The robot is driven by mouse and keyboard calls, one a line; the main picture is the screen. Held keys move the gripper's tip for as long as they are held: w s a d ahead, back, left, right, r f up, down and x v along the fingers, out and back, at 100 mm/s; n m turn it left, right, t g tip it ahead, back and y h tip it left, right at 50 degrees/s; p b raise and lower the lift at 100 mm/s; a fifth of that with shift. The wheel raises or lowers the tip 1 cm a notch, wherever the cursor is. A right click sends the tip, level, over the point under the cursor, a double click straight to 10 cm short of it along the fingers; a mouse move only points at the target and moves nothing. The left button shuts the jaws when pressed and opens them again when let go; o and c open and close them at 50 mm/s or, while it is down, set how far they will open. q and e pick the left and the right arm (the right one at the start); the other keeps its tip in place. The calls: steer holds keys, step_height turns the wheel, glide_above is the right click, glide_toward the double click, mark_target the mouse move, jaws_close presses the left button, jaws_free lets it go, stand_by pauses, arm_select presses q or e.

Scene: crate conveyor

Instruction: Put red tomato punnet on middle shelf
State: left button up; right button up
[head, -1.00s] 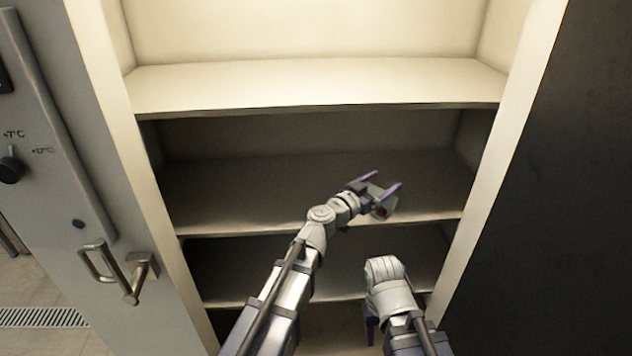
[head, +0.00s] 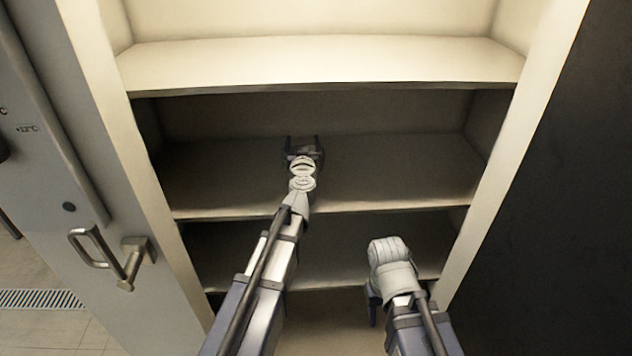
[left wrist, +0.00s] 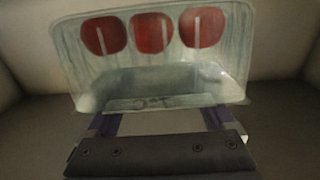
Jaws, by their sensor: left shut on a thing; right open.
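The punnet (left wrist: 160,80) is a clear plastic tray with a row of red tomatoes, seen in the left wrist view. My left gripper (head: 302,143) is shut on its near edge; the fingers also show in the left wrist view (left wrist: 158,120). In the head view the gripper reaches into the bay over the middle shelf (head: 400,185), left of centre, and the punnet is hard to make out there. I cannot tell whether the punnet touches the shelf. My right gripper (head: 374,305) is open, low in front of the lower shelves, mostly hidden by its wrist.
A bright upper shelf (head: 320,62) lies above the bay and a lower shelf (head: 235,255) below it. Cabinet side walls bound the bay. An open door with a handle (head: 100,250) stands at left. The middle shelf is bare to the right of my left gripper.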

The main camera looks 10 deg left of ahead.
arm_select(q)
steer(key=shift+y, duration=0.3)
steer(key=f+b, duration=1)
steer(key=shift+a, duration=0.35)
steer(key=shift+f, duration=0.25)
steer(key=o, duration=1.1)
steer(key=shift+r, duration=0.1)
steer(key=shift+r, duration=0.15)
steer(key=v, duration=1.2)
steer(key=shift+s, duration=0.1)
